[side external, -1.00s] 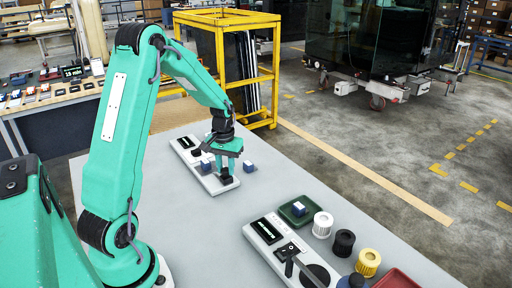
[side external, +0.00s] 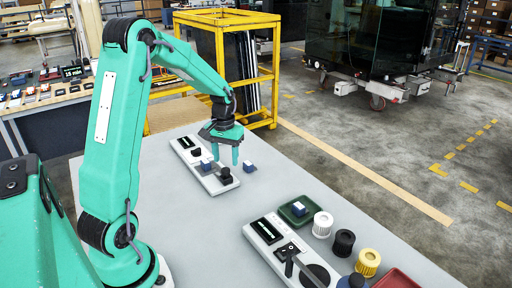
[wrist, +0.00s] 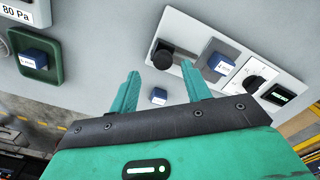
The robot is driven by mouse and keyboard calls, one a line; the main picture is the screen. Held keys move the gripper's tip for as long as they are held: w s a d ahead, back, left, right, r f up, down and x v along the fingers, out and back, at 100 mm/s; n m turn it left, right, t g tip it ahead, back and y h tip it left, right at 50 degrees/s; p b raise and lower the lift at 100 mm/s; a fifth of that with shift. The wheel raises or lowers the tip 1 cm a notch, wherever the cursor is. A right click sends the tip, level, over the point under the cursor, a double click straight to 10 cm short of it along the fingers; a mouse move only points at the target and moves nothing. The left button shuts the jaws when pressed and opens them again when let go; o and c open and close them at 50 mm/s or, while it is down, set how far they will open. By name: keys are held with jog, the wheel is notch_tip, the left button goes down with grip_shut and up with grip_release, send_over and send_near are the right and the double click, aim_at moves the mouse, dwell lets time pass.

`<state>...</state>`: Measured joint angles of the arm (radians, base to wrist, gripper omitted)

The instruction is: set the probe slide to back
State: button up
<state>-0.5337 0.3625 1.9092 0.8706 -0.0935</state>
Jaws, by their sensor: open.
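Any position marks there are too small to read. My gripper (side external: 226,161) is open and empty, above the knob and apart from it. In the wrist view its two fingers (wrist: 161,78) point toward the panel, on the near side of the knob.
A blue block (side external: 205,164) sits on the panel near the dial knob (side external: 196,152) and display. Another blue block (side external: 249,167) lies on the table right of the panel. A second panel (side external: 262,236), green tray (side external: 289,215) and several ribbed cylinders stand nearer the camera.

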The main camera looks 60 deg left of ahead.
aim_at(227, 170)
jog(key=shift+r, duration=1.8)
jog(key=shift+d, duration=0.1)
